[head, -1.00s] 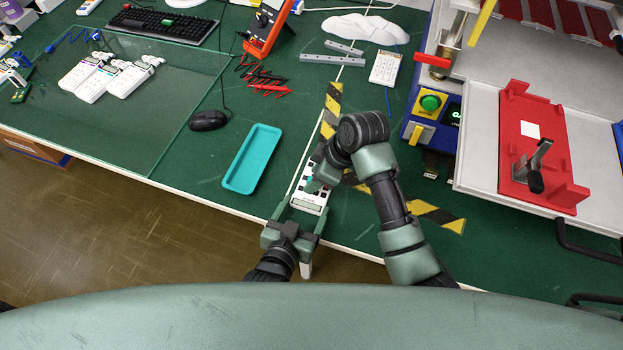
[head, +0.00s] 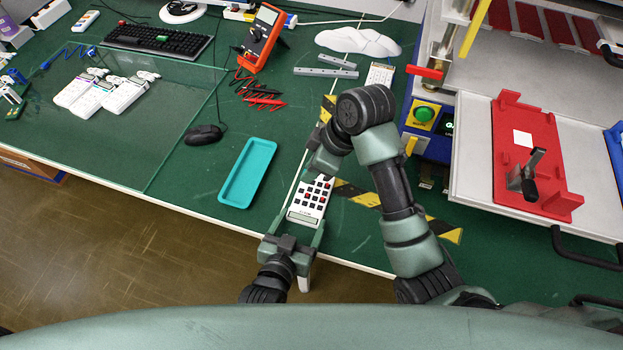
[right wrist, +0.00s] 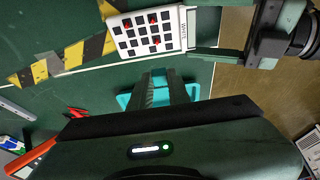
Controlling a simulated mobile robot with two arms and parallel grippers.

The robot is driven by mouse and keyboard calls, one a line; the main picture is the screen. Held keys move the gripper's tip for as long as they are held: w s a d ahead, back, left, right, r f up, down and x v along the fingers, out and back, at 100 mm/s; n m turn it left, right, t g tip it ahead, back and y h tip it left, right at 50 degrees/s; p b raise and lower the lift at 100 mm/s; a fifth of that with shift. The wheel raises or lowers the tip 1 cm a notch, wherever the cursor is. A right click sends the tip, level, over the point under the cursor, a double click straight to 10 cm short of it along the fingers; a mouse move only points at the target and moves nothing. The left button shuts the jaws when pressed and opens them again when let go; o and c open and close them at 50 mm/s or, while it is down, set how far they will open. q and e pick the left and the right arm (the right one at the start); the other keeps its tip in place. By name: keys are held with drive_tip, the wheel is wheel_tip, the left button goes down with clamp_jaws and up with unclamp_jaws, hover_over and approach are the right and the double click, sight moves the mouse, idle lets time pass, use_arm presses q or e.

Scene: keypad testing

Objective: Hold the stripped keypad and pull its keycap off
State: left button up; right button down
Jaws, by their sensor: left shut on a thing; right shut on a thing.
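The keypad (head: 311,200) is a white slab with dark and red keys, tilted a little at the table's front edge. It also shows in the right wrist view (right wrist: 148,33), with its printed end towards my left gripper. My left gripper (head: 294,228) is shut on the keypad's near end. My right gripper (head: 318,170) is at the keypad's far end, apart from the keys; in the right wrist view its closed fingers (right wrist: 160,85) are below the keypad. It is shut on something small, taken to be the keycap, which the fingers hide.
A teal tray (head: 248,172) lies left of the keypad, partly behind my right fingers in the wrist view. A mouse (head: 203,134) lies beyond it. Striped tape (head: 357,193) runs to the right. A machine with a red fixture (head: 530,160) stands at the right.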

wheel_tip(320, 180, up, 6)
drive_tip(key=shift+r, duration=0.15)
idle(0.6)
use_arm(q)
drive_tip(key=o, duration=1.5)
drive_tip(key=shift+o, duration=0.2)
drive_tip(key=v, duration=1.2)
drive_tip(key=shift+s, duration=0.1)
